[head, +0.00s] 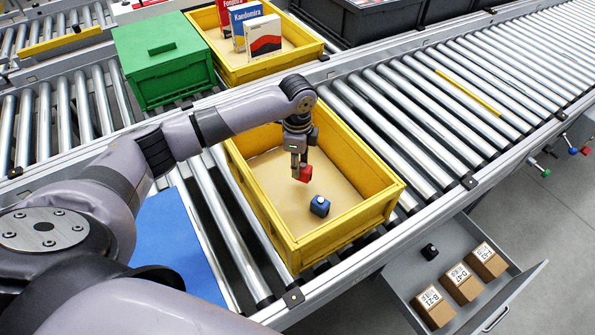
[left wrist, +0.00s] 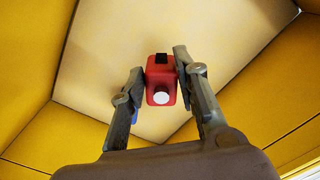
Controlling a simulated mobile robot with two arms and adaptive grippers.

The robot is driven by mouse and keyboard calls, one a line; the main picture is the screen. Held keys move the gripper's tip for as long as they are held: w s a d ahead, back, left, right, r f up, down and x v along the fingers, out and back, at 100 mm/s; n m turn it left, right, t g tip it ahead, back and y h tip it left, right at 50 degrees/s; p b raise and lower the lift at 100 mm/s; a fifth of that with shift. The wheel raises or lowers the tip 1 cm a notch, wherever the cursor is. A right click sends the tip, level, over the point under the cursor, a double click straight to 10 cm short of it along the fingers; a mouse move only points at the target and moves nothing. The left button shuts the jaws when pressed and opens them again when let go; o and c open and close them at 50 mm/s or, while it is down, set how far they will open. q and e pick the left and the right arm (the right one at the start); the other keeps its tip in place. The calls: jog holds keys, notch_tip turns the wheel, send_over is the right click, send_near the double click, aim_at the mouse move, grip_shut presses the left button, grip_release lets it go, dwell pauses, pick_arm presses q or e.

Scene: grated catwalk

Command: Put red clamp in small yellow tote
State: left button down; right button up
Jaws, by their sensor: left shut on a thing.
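The red clamp (head: 304,174) is a small red block held above the floor of the small yellow tote (head: 385,205). My left gripper (head: 299,163) is shut on the red clamp and points down inside the tote's outline. In the left wrist view the red clamp (left wrist: 161,84), with a white round knob and a black patch, sits between the two fingers of my left gripper (left wrist: 160,82). A blue clamp (head: 320,206) with a white knob lies on the tote floor, just below and right of the red one. My right gripper is not in view.
A green lidded box (head: 160,65) and a larger yellow tote (head: 290,58) with several product boxes (head: 263,36) stand behind on the rollers. A blue mat (head: 175,240) lies left of the small tote. An open grey drawer (head: 400,290) holds cartons (head: 462,283) and a black item (head: 429,251).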

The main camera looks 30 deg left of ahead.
pick_arm(q)
jog(key=shift+f, duration=1.95)
jog(key=c, duration=0.9)
grip_release()
notch_tip(320, 180, up, 12)
